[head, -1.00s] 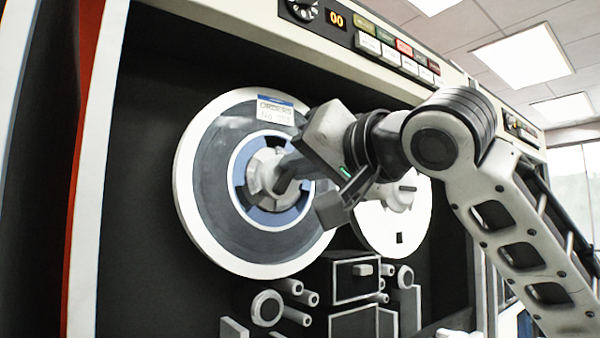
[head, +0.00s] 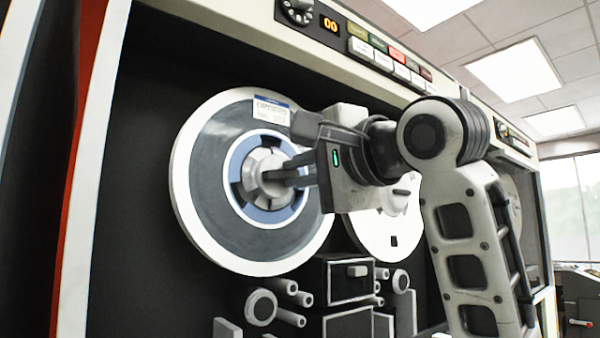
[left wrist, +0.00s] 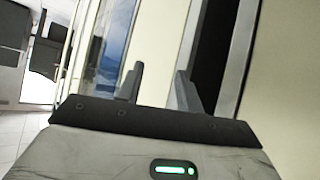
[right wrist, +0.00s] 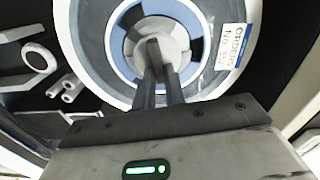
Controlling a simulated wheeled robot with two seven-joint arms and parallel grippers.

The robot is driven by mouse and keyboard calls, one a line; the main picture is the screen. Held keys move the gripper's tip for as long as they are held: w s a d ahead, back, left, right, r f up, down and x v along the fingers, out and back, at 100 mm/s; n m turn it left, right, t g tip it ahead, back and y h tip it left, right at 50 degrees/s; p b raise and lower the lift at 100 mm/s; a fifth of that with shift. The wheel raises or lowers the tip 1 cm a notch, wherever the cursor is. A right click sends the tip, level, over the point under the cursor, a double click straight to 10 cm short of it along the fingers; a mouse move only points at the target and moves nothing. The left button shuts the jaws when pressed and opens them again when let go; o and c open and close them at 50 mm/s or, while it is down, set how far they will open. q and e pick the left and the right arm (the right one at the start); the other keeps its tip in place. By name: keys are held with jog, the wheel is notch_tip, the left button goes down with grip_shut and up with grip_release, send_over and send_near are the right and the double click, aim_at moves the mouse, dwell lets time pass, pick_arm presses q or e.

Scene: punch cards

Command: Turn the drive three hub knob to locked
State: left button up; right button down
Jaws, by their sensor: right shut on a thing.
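The hub knob (head: 266,168) is a light grey, many-sided knob in the blue ring at the middle of the left tape reel (head: 212,190). My right gripper (head: 284,175) reaches in from the right and is shut on the knob's grip bar. In the right wrist view the two dark fingers (right wrist: 158,80) close around the bar at the middle of the hub (right wrist: 145,42), partly hiding it. The reel has a white rim and a printed label (head: 271,110). No readable drive number or lock mark shows. My left gripper (left wrist: 157,84) is open and empty in the left wrist view.
A second white reel (head: 385,235) sits behind my right gripper, partly hidden. Below are rollers (head: 261,306) and a dark box (head: 348,279). Cabinet edges stand close by the left gripper.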

jog(key=shift+f+m, duration=0.15)
jog(key=shift+m, duration=0.65)
jog(key=c, duration=1.5)
grip_release()
jog(key=shift+o, duration=0.2)
